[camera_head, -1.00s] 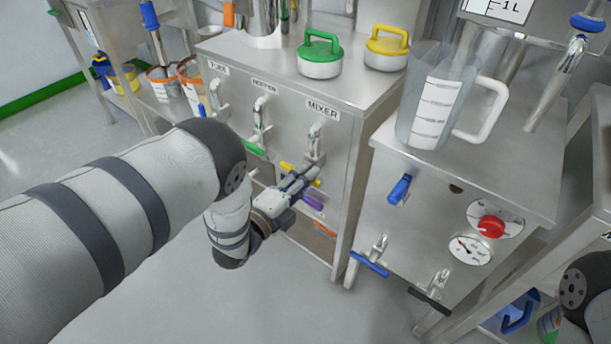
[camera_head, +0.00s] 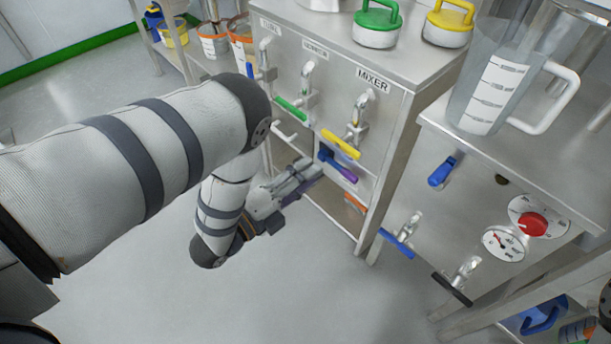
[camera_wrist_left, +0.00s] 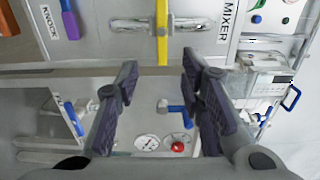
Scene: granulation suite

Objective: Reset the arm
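My left gripper (camera_head: 308,176) is in front of the cabinet with the MIXER label (camera_head: 373,80), below the yellow valve handle (camera_head: 341,144). In the left wrist view, its fingers (camera_wrist_left: 157,72) are spread apart with nothing between them. There the yellow handle (camera_wrist_left: 162,40) lies ahead of the fingertips, with a visible gap from both fingers. A blue and purple handle (camera_head: 338,165) shows close by the gripper in the head view; I cannot tell whether they touch. My right gripper is not in view.
A green handle (camera_head: 291,109) is on the same cabinet. Green-lidded (camera_head: 376,25) and yellow-lidded (camera_head: 449,24) containers stand on top. A clear jug (camera_head: 495,90) stands on the right-hand unit, which has a red button (camera_head: 533,224) and a gauge (camera_head: 504,244). Open floor lies below the arm.

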